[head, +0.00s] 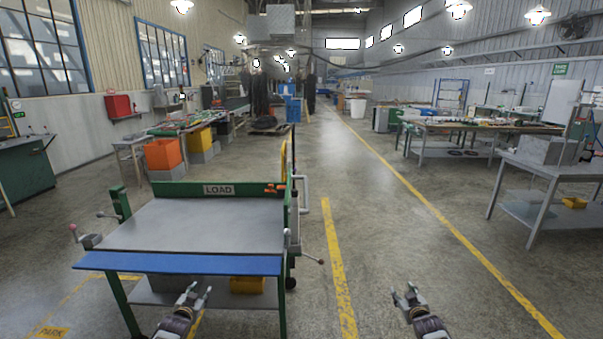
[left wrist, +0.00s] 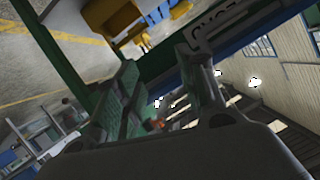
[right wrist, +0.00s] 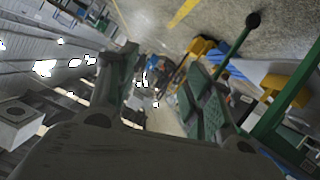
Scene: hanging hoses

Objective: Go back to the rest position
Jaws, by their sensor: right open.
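My left gripper (head: 199,293) is low in the head view, in front of the green-framed cart. Its fingers are apart with nothing between them; they also show apart in the left wrist view (left wrist: 165,85). My right gripper (head: 409,293) is low and right of centre in the head view, over bare floor. Its fingers are apart and empty, also in the right wrist view (right wrist: 160,85). Neither gripper visibly touches anything.
The cart (head: 190,225), marked LOAD, has a grey top, a blue front edge and a yellow bin (head: 247,285) below. A grey table (head: 560,168) stands at the right. The floor (head: 400,240) between them is clear, with yellow lines.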

